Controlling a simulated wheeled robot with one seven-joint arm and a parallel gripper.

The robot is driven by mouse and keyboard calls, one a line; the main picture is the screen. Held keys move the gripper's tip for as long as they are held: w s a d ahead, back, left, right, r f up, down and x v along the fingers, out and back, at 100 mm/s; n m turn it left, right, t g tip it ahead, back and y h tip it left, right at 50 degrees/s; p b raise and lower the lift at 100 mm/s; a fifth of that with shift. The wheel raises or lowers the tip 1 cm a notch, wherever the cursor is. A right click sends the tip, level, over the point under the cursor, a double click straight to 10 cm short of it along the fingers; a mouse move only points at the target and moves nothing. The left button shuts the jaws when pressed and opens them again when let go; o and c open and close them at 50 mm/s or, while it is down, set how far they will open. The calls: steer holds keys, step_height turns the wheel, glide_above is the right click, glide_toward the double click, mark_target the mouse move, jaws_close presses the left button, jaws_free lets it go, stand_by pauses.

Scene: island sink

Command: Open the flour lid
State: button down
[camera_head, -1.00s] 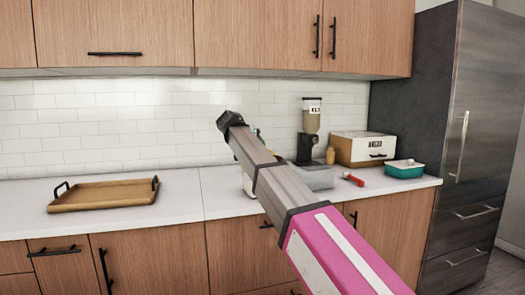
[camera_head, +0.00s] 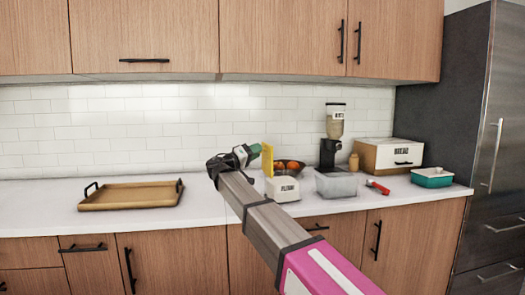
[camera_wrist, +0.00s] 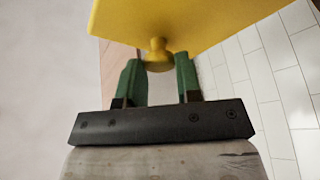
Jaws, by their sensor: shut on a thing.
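The white flour container (camera_head: 282,189), with its name on the front, stands on the counter. Its yellow lid (camera_head: 267,160) is tipped up on edge, above the container's left side. Whether lid and container touch there, I cannot tell. My gripper (camera_head: 252,152) is to the left of the lid. In the wrist view, the green fingers of my gripper (camera_wrist: 158,70) are on either side of the round knob of the yellow lid (camera_wrist: 190,22), shut on it. The container does not show in the wrist view.
A bowl of orange fruit (camera_head: 292,167) stands behind the container. A clear bin (camera_head: 337,186), a red-handled tool (camera_head: 378,187), a dispenser (camera_head: 333,135), a bread box (camera_head: 390,154) and a teal dish (camera_head: 432,179) are to the right. A wooden tray (camera_head: 130,196) is at left.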

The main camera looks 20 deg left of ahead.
steer(key=shift+s+a+f+n+t+h, duration=0.25)
steer(key=shift+s+a+f+n+t, duration=0.3)
steer(key=shift+t, duration=0.3)
steer(key=shift+s+a+f+n+t+h, duration=0.3)
steer(key=shift+a+f+t, duration=0.3)
steer(key=shift+t, duration=0.25)
steer(key=c, duration=0.8)
jaws_free()
steer(key=v, duration=0.7)
steer(key=shift+s+a+f, duration=0.1)
steer(key=shift+s+f, duration=0.05)
steer(key=shift+s, duration=0.1)
